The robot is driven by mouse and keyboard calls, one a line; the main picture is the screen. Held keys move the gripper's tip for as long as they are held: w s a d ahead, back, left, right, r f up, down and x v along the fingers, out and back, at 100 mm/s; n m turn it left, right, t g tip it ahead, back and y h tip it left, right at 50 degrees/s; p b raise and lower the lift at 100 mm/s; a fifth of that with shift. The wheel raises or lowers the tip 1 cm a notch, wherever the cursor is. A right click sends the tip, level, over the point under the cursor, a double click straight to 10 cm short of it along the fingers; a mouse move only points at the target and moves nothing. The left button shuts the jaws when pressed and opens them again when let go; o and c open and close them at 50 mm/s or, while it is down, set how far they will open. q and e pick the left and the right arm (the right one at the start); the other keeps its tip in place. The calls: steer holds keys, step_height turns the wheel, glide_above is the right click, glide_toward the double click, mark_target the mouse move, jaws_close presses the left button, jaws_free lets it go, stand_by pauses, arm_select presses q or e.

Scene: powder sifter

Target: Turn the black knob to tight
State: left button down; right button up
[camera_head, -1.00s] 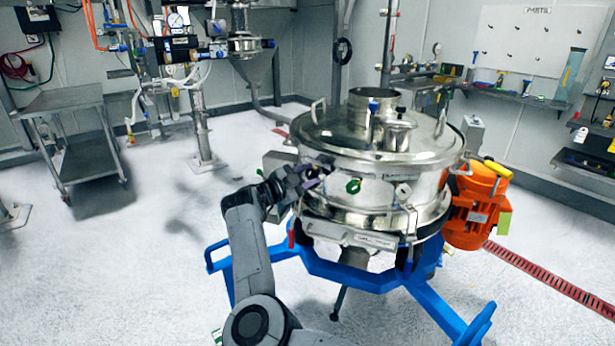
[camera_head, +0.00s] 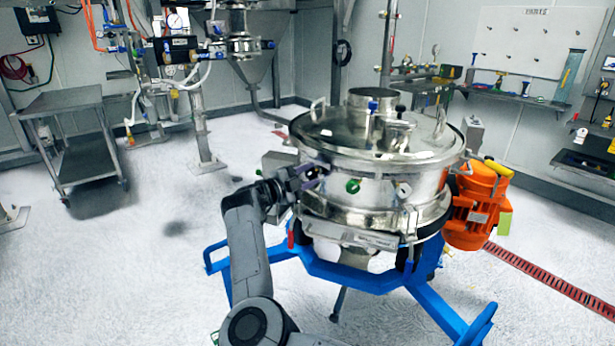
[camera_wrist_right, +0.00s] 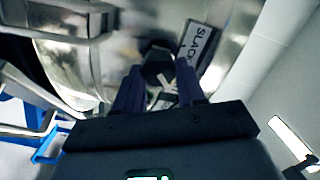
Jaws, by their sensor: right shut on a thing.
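The steel powder sifter (camera_head: 380,205) stands in the middle of the head view. My right gripper (camera_head: 314,174) is at the left front of its drum wall. In the right wrist view, the black knob (camera_wrist_right: 157,64) sits at the tips of my two dark fingers (camera_wrist_right: 158,88), and the gripper is shut on it. A label reading "SLACK" (camera_wrist_right: 194,46) is beside the knob, to its right in that view. In the head view the fingers mostly hide the knob, so its exact angle is unclear. My left gripper is not in view.
The sifter rests on a blue frame (camera_head: 362,280). A green-ringed part (camera_head: 353,186) is on the drum just right of my gripper. An orange motor (camera_head: 474,208) is on the right side. A grey cart (camera_head: 62,103) stands at the left.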

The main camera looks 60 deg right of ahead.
steer(key=o, duration=1.1)
steer(key=shift+c, duration=0.2)
steer(key=shift+a, duration=0.1)
steer(key=p+v, duration=0.2)
steer(key=v, duration=0.8)
steer(key=shift+w+a+p, duration=0.15)
steer(key=shift+a+p, duration=0.15)
steer(key=shift+a, duration=0.05)
